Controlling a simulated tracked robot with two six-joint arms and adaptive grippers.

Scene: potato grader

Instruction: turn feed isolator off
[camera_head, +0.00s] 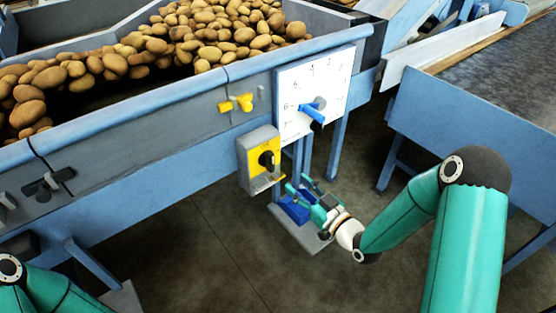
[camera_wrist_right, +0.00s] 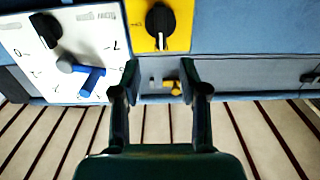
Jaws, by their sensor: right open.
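The feed isolator (camera_head: 246,161) is a grey box with a yellow face on the blue side of the grader. Its black rotary knob (camera_head: 266,159) stands out from the yellow face. In the right wrist view the yellow face (camera_wrist_right: 178,36) is at the top, and the knob (camera_wrist_right: 160,22) shows a pale mark running roughly vertically in that picture. My right gripper (camera_head: 297,183) is below and to the right of the isolator, apart from the knob. In the right wrist view the gripper (camera_wrist_right: 160,76) is open with nothing between its fingers. My left gripper is out of view.
A white dial plate (camera_head: 331,76) with a blue handle (camera_head: 313,112) is just right of the isolator. A yellow valve handle (camera_head: 238,103) is above it. Potatoes (camera_head: 205,35) fill the hopper. A blue block (camera_head: 293,209) on a floor plate is near my right gripper.

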